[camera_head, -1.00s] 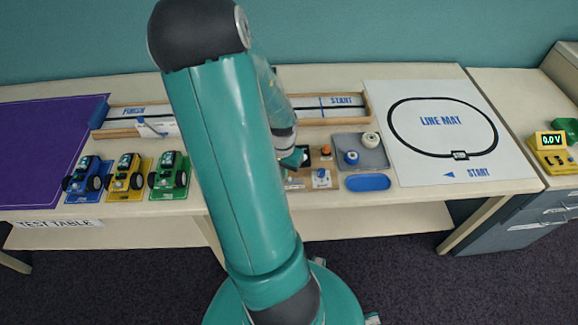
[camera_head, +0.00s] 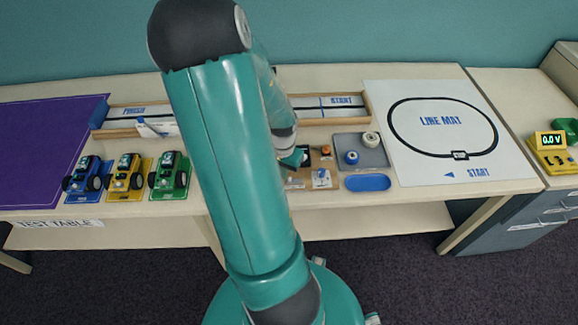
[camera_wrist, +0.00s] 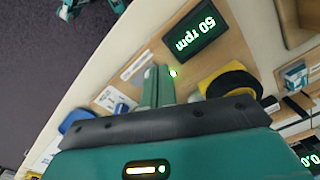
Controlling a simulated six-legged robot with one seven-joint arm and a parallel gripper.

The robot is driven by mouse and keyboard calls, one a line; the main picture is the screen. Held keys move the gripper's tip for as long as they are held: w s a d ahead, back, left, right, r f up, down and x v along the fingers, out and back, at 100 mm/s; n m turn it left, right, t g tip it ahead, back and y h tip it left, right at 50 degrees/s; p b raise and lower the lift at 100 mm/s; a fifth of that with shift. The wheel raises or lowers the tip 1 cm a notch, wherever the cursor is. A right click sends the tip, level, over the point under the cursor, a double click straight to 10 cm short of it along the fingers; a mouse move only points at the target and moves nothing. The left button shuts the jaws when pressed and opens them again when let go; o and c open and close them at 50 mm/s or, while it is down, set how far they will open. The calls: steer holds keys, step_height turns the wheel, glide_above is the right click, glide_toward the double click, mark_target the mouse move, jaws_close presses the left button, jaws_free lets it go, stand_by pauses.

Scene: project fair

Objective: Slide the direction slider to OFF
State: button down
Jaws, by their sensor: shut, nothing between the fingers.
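The control board (camera_wrist: 215,60) is wood-coloured and shows in the wrist view with a dark display reading "50 rpm" (camera_wrist: 195,32), upside down. My gripper (camera_wrist: 158,70) has its teal fingers together, with nothing between them, over the board beside a lit green lamp. A pale labelled strip (camera_wrist: 137,66) lies just left of the fingertips. I cannot make out the direction slider or its position; the fingers may cover it. In the head view my gripper (camera_head: 294,158) is at the board's left side, largely behind my arm.
A blue knob on a white plate (camera_wrist: 113,102) and a yellow-and-black wheel (camera_wrist: 230,82) are close to the fingers. In the head view, a grey tray (camera_head: 375,143) and blue dish (camera_head: 368,183) stand right of the board. Three toy cars stand left.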

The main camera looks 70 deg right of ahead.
steer(key=shift+f, duration=1.1)
steer(key=shift+r, duration=0.15)
stand_by(0.3)
steer(key=shift+s+d, duration=0.25)
steer(key=shift+s, duration=0.2)
stand_by(0.4)
steer(key=shift+w+a, duration=0.1)
steer(key=shift+w, duration=0.05)
steer(key=shift+w+a, duration=0.1)
steer(key=shift+w, duration=0.15)
step_height(320, 180, up, 7)
stand_by(0.8)
stand_by(0.4)
